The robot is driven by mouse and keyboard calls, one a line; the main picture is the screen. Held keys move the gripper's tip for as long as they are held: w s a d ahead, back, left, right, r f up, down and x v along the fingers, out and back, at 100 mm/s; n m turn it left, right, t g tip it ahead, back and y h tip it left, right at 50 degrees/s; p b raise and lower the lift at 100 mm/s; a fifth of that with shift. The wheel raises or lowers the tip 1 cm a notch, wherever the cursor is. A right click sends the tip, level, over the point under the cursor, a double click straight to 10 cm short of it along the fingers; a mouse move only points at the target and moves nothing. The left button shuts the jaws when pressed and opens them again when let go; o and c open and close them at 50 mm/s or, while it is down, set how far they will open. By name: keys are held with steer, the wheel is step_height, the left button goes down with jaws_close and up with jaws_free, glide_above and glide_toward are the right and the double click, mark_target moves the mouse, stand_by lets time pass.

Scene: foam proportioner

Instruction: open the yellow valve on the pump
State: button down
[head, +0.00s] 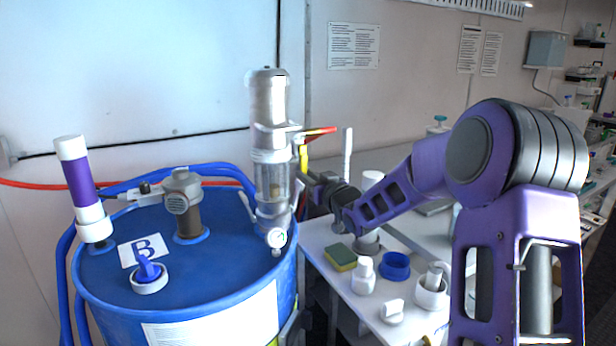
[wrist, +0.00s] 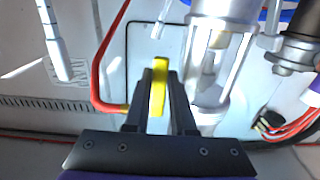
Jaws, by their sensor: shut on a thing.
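The pump (head: 270,160) is a tall clear-and-metal cylinder standing on the blue drum; its clear body also shows in the wrist view (wrist: 212,65). The yellow valve (wrist: 158,88) is a narrow handle beside the pump body, between my two dark fingers. My gripper (wrist: 160,78) is shut on it. In the head view my gripper (head: 308,182) is at the pump's right side, and a yellow strip of the valve (head: 303,158) shows just above it. The fingers' contact is partly hidden in the head view.
The blue drum (head: 215,270) carries a purple-and-white tube (head: 80,185), a metal fitting (head: 183,200) and a blue-topped cap (head: 149,277). A red lever (head: 318,131) juts from the pump above my gripper. The white table (head: 330,270) holds a sponge (head: 340,257) and several containers.

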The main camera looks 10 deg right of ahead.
steer(key=c, duration=0.7)
jaws_free()
steer(key=shift+c, duration=0.2)
steer(key=v, duration=1.7)
steer(key=shift+s, duration=0.25)
steer(key=shift+d, duration=0.1)
